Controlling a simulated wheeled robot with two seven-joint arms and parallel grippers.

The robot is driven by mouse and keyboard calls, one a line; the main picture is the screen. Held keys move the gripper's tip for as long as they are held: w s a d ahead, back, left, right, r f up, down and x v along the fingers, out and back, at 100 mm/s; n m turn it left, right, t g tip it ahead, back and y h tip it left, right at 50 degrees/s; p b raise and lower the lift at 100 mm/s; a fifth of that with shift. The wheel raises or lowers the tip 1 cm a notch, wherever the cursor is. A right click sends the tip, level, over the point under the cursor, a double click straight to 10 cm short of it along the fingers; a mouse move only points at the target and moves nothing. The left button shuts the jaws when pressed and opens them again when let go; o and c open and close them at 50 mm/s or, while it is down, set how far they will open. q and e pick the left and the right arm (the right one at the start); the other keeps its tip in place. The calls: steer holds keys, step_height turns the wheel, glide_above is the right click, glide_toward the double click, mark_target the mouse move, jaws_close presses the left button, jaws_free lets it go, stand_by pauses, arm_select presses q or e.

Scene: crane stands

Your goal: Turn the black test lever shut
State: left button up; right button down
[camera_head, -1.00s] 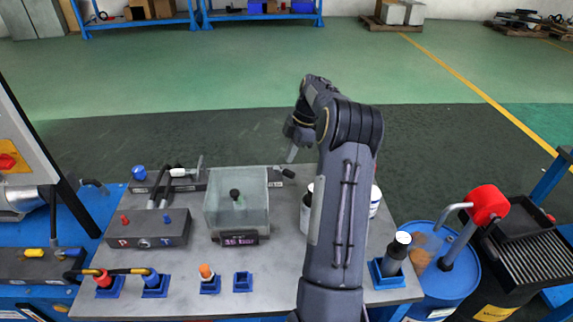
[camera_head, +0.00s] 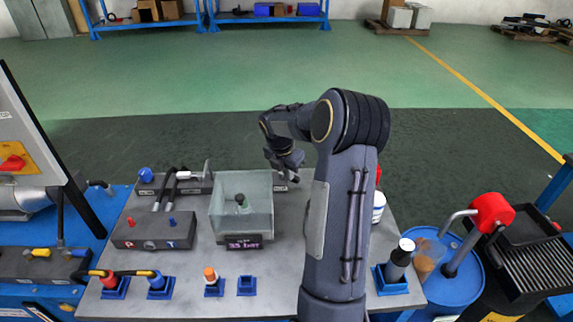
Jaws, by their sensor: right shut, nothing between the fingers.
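A dark valve block (camera_head: 155,186) lies along the back of the grey bench top. A small dark part (camera_head: 280,182) shows just right of the clear box (camera_head: 241,188); it may be the black test lever, but its handle cannot be made out. My right gripper (camera_head: 294,177) is shut and empty, pointing down beside this part. Whether they touch is not clear. My right arm hides the bench to the right of it. My left gripper is out of view.
The clear box has a small lit display (camera_head: 243,242) in front. A grey block with red and blue knobs (camera_head: 153,231) stands left. Blue sockets line the front edge.

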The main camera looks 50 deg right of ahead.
mark_target(296, 179)
steer(key=shift+x, duration=1.95)
steer(key=p, duration=0.1)
steer(key=d+n+p, duration=0.1)
steer(key=shift+s+d+r+p, duration=0.25)
steer(key=shift+s+r+p, duration=0.05)
steer(key=shift+p, duration=0.05)
steer(key=shift+d+f, duration=0.15)
steer(key=shift+d, duration=0.15)
steer(key=shift+d+f, duration=0.1)
